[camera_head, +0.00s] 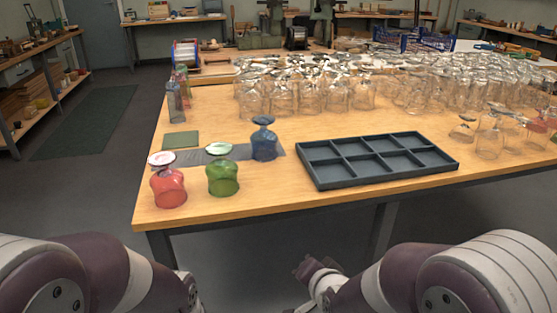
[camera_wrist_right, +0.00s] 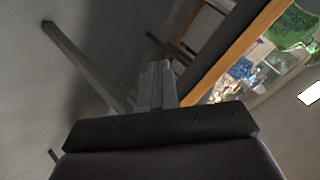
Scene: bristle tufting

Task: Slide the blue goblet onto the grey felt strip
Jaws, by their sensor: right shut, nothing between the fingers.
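The blue goblet (camera_head: 263,142) stands upside down, foot up, at the right end of the grey felt strip (camera_head: 240,152); its base appears to overlap the strip. A green goblet (camera_head: 222,175) stands inverted at the strip's front edge, and a red goblet (camera_head: 168,185) stands inverted to its left, near the table's front left corner. My right gripper (camera_wrist_right: 157,85) is shut and empty, below and in front of the table edge. The right wrist view also shows green glass (camera_wrist_right: 292,28) and blue glass (camera_wrist_right: 241,68). My left gripper is out of view.
A dark compartment tray (camera_head: 310,179) lies right of the blue goblet. Many clear glasses (camera_head: 310,92) crowd the back of the table. The table front between red goblet and tray is mostly clear.

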